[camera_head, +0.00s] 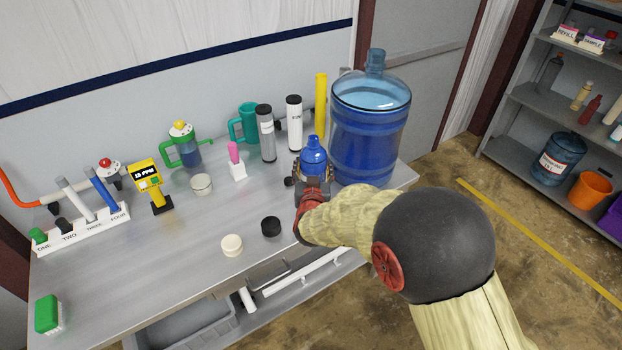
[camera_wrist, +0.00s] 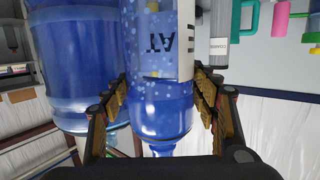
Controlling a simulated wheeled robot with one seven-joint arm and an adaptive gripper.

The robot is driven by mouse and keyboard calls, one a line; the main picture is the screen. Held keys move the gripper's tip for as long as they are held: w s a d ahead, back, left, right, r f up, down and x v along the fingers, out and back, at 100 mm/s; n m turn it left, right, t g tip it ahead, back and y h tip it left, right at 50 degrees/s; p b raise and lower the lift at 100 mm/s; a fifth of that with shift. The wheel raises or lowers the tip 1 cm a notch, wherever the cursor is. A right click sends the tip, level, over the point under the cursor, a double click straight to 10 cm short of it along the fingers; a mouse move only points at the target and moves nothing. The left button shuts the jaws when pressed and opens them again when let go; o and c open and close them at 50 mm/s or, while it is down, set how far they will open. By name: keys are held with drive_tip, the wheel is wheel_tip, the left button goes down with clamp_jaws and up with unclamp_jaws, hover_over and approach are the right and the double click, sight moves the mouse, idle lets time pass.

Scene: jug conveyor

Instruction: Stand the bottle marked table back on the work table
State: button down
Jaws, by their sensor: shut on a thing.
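A blue bottle (camera_head: 314,155) is in my gripper (camera_head: 313,183) at the right part of the work table (camera_head: 185,240). In the wrist view the blue bottle (camera_wrist: 160,112) lies between both fingers of my gripper (camera_wrist: 162,98), which are shut on it. Its white label shows part of a word, letters like "TA" upside down in that view. Its cap end points toward the wrist camera's lower edge. In the head view the gripper hides its lower part, so I cannot tell whether its base touches the table.
A large blue water jug (camera_head: 370,130) stands close right of the bottle. Grey (camera_head: 266,135) and white (camera_head: 294,122) cylinders and a yellow tube (camera_head: 320,100) stand behind. A black cap (camera_head: 271,226) and cream lid (camera_head: 232,245) lie front left. The table's left-front surface has free room.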

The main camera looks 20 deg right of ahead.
wheel_tip(320, 180, down, 6)
drive_tip(key=w+b, duration=0.1)
drive_tip(key=w, duration=0.1)
drive_tip(key=shift+w+r, duration=0.15)
drive_tip(key=shift+r, duration=0.05)
drive_tip(key=shift+f, duration=0.1)
drive_tip(key=c, duration=0.6)
unclamp_jaws()
drive_tip(key=shift+f, duration=0.1)
